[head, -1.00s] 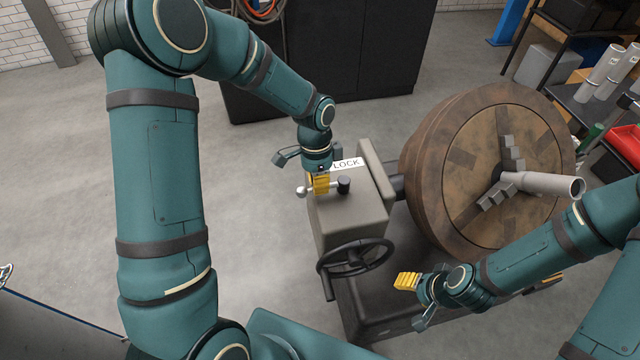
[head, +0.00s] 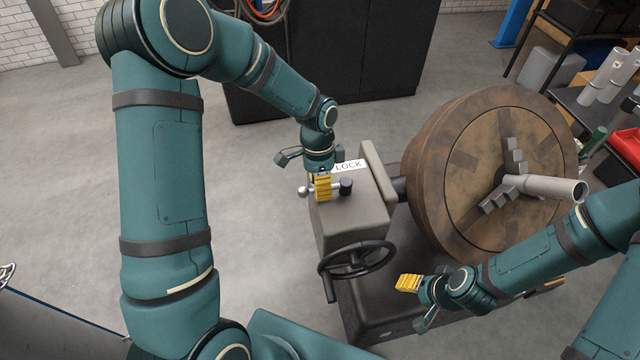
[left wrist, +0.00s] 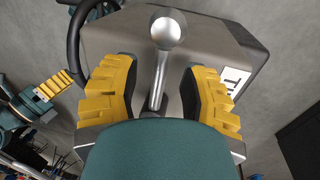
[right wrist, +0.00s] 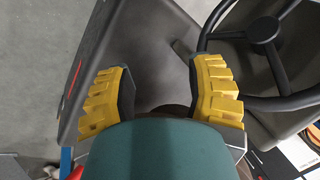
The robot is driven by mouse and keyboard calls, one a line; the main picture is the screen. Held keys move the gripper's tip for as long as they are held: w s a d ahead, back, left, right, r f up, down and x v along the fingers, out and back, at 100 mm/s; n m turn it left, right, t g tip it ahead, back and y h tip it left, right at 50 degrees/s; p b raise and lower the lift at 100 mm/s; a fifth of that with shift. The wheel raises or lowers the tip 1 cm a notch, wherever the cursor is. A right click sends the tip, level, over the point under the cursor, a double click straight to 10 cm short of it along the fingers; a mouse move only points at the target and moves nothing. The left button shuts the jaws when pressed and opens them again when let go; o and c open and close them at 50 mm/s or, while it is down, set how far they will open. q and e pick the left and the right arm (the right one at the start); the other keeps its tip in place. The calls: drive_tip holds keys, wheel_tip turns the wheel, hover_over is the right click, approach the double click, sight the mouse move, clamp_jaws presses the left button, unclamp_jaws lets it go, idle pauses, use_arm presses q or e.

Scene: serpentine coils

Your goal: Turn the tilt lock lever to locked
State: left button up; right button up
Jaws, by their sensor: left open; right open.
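The tilt lock lever has a silver ball knob (head: 304,190) and a dark hub (head: 346,186) on top of the grey housing (head: 350,217), beside a white LOCK label (head: 348,166). My left gripper (head: 322,188) is at the lever from above. In the left wrist view the lever's rod (left wrist: 159,80) lies between the open yellow fingers (left wrist: 158,92), with a gap showing on each side, and the ball (left wrist: 168,28) sits beyond the fingertips. My right gripper (head: 408,283) is open and empty, low in front of the round wooden-brown faceplate.
A black handwheel (head: 358,259) is on the housing's front, between the two grippers; it also shows in the right wrist view (right wrist: 265,30). The large brown faceplate (head: 440,190) with a chuck and grey pipe stands right. A dark cabinet (head: 350,50) is behind; floor at left is clear.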

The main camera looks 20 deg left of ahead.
use_arm(q)
wheel_tip(320, 180, up, 12)
drive_tip(key=w+a, duration=0.1)
drive_tip(key=w, duration=0.1)
drive_tip(key=shift+a, duration=0.15)
drive_tip(key=shift+f, duration=0.15)
idle(0.5)
